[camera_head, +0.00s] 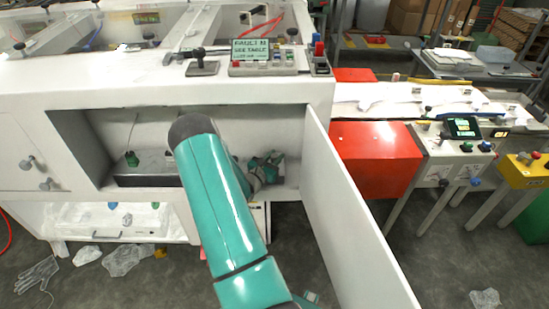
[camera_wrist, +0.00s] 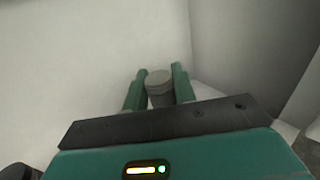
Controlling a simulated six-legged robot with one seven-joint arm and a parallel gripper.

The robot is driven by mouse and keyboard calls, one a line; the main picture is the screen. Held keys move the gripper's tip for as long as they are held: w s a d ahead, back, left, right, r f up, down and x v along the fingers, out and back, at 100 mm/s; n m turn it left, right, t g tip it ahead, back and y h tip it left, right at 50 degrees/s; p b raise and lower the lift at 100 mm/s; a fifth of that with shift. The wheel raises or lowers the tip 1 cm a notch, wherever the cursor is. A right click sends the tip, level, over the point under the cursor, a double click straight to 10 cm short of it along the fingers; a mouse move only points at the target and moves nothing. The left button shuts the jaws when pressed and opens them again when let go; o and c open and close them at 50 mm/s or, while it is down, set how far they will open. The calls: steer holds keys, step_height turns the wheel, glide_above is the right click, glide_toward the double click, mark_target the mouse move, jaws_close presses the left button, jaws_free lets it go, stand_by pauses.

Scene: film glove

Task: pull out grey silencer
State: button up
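The grey silencer (camera_wrist: 160,84) is a short upright cylinder with a rounded lid-like top, seen in the wrist view against a pale wall. My gripper (camera_wrist: 159,88) has one green finger on each side of it, very close to its sides. I cannot tell whether the fingers touch it. The silencer's lower part is hidden behind my gripper's body. In the head view my gripper (camera_head: 266,170) is inside the right part of the open cabinet (camera_head: 75,120). I cannot make out the silencer there.
The white cabinet door (camera_head: 350,215) stands open just right of my arm. A red box (camera_head: 375,160) is beyond the door. Plastic bags (camera_head: 127,259) and a glove (camera_head: 38,274) lie on the floor.

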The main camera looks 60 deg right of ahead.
mark_target(275, 155)
steer(key=shift+r, duration=0.3)
steer(key=shift+c, duration=0.5)
steer(key=shift+r, duration=0.25)
steer(key=shift+r, duration=1.85)
steer(key=shift+r, duration=0.1)
steer(key=shift+r, duration=1.4)
